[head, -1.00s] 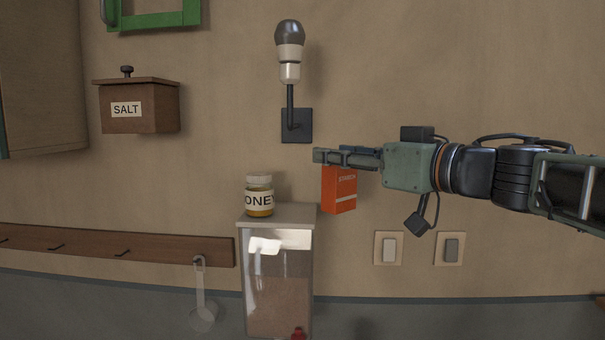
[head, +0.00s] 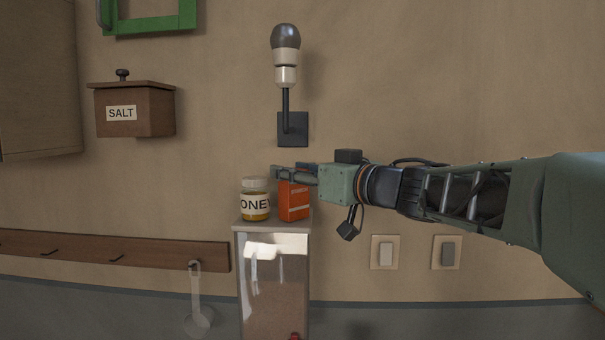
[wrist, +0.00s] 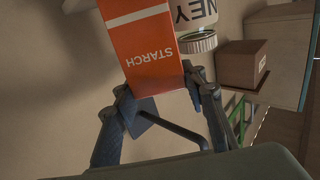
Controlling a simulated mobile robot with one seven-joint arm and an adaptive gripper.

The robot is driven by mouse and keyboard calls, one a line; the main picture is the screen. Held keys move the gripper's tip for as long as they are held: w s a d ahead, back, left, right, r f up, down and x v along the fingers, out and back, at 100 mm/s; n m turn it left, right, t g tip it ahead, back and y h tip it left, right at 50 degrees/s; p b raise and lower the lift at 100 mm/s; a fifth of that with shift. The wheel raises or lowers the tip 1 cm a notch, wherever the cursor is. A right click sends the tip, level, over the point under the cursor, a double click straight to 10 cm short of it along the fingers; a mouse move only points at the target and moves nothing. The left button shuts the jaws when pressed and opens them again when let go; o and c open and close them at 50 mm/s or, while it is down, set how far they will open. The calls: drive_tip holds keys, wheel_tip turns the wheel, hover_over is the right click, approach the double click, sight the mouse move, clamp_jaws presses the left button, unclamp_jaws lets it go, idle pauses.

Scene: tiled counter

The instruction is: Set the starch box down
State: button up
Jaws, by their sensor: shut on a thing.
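The orange starch box (head: 293,203) is upright over the right part of the top of a clear-fronted dispenser (head: 274,228). Its base looks at or just above that top; I cannot tell whether it touches. My gripper (head: 294,173) reaches in from the right and is shut on the upper end of the box. In the wrist view the starch box (wrist: 150,45) shows its STARCH label between my gripper's fingers (wrist: 165,95). A honey jar (head: 256,200) stands on the same top, close to the left of the box.
A wall lamp (head: 287,75) is above the dispenser. A wooden salt box (head: 134,110) hangs at the upper left. A hook rail (head: 110,250) with a hanging ladle (head: 198,305) is at the left. Two wall switches (head: 385,252) are at the right.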

drive_tip(key=o, duration=1.2)
drive_tip(key=shift+f, duration=0.15)
drive_tip(key=shift+o, duration=0.2)
drive_tip(key=shift+r, duration=0.25)
drive_tip(key=v, duration=1.2)
